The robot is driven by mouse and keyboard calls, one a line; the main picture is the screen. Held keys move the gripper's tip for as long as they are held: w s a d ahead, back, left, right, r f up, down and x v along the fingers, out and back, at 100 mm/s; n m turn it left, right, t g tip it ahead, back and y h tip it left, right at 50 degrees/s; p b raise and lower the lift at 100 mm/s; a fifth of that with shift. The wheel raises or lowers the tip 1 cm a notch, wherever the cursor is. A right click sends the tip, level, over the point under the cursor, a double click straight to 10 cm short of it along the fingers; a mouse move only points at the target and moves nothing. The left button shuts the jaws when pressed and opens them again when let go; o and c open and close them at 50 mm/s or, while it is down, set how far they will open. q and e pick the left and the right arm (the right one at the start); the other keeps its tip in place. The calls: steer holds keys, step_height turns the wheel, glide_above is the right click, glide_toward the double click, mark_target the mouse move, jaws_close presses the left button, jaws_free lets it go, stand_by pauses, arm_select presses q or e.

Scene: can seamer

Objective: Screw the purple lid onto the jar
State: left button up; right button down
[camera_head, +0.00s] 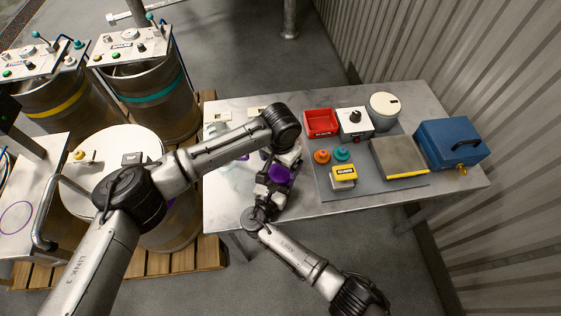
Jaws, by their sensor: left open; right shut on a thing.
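The purple lid (279,174) shows as a small purple disc between my two grippers, above the near middle of the white table (222,190). My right gripper (274,187) comes from the near side and is shut at the lid's near edge. My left gripper (287,161) reaches down from the far side, open, close to the lid. The jar cannot be made out; the arms and grippers cover that area. I cannot tell whether the lid touches a jar.
On the table's right are a grey mat (321,183) with a yellow-topped box (343,174), orange (321,156) and teal (341,154) knobs, a red bin (320,122), a round white container (384,108) and a blue toolbox (450,142). Drums (153,100) stand left.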

mark_target(281, 172)
arm_select(q)
step_height(281, 172, up, 4)
steer(key=shift+f, duration=0.2)
steer(key=shift+f, duration=0.1)
steer(key=shift+f, duration=3.95)
steer(key=c, duration=0.9)
steer(key=o, duration=1)
